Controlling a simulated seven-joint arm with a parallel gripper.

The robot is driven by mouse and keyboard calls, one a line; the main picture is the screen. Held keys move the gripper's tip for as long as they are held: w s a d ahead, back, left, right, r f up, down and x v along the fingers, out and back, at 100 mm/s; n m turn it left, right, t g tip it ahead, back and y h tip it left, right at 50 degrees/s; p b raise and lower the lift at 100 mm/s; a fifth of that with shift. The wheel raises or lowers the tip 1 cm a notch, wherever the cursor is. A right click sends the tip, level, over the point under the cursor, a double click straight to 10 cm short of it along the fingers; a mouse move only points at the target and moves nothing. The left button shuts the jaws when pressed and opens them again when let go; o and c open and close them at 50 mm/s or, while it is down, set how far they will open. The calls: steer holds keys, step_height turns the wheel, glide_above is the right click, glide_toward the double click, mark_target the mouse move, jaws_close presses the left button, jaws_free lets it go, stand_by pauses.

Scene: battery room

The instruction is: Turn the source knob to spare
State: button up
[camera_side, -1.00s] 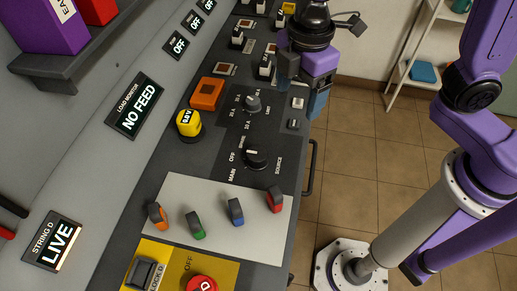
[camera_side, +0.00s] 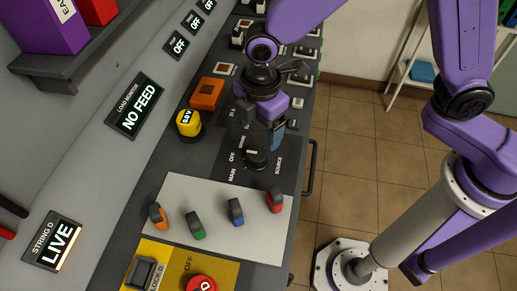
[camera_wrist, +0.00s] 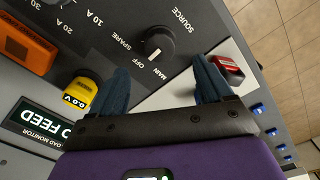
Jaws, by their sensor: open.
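The source knob (camera_side: 256,160) is a black round knob with a white pointer mark, on the dark panel. In the wrist view the knob (camera_wrist: 155,43) lies just beyond the gap between my fingertips. Its mark points toward the OFF and MAIN side; I cannot tell exactly which label. The SPARE label (camera_wrist: 122,42) is to the knob's left there. My gripper (camera_side: 262,124) is open and empty above the panel, just behind the knob in the side view and apart from it. Its two blue fingers (camera_wrist: 160,66) show in the wrist view. The gripper hides part of the limit dial.
A pale plate (camera_side: 216,218) with several coloured levers lies in front of the knob. A red button (camera_side: 201,286) is at the bottom.

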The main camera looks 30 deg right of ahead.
mark_target(258, 152)
step_height(258, 152, down, 9)
steer(key=shift+w+r, duration=0.1)
steer(key=shift+w, duration=0.05)
stand_by(0.4)
steer(key=c, duration=1)
